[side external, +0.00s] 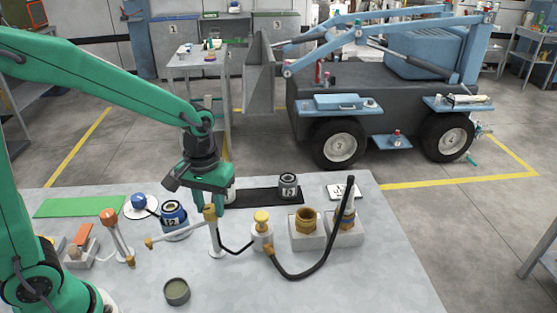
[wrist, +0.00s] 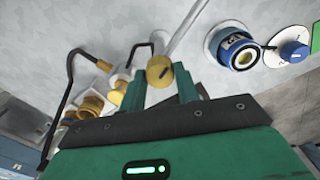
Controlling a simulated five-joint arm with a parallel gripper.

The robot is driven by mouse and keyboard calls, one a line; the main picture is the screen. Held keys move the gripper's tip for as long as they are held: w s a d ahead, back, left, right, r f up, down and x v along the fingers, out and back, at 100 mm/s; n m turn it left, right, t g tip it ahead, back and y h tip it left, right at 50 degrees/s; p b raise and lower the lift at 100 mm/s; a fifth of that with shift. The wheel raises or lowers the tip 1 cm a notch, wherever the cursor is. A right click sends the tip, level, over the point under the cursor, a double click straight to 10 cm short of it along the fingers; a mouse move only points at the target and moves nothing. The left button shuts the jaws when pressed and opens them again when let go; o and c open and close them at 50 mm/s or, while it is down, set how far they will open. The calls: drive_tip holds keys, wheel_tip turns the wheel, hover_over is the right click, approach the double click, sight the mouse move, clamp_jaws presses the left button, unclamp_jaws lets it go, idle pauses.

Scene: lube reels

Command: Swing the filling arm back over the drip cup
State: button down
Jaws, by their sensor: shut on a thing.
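The filling arm (side external: 180,237) is a pale bar with a brass tip at its left end, reaching left from a white post. A yellow knob (side external: 210,214) tops the post; it also shows in the wrist view (wrist: 160,71). My gripper (side external: 212,204) is shut on this knob from above; in the wrist view its green fingers (wrist: 162,88) stand either side of it. The round dark cup with an olive inside (side external: 176,291), which looks like the drip cup, stands at the front of the table. The arm's tip is behind and left of it, not over it.
A blue reel can marked 12 (side external: 173,219) stands close behind the filling arm. An orange-topped lever (side external: 109,217) is to the left. A yellow-capped bottle (side external: 262,226), a black hose (side external: 325,250) and brass fittings (side external: 305,219) crowd the right. The front-right tabletop is bare.

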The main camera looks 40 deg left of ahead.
drive_tip(key=shift+n, duration=3.2)
drive_tip(key=c, duration=1)
unclamp_jaws()
drive_tip(key=shift+c, duration=0.2)
drive_tip(key=shift+r, duration=0.1)
drive_tip(key=shift+r, duration=3.85)
drive_tip(key=shift+s, duration=0.1)
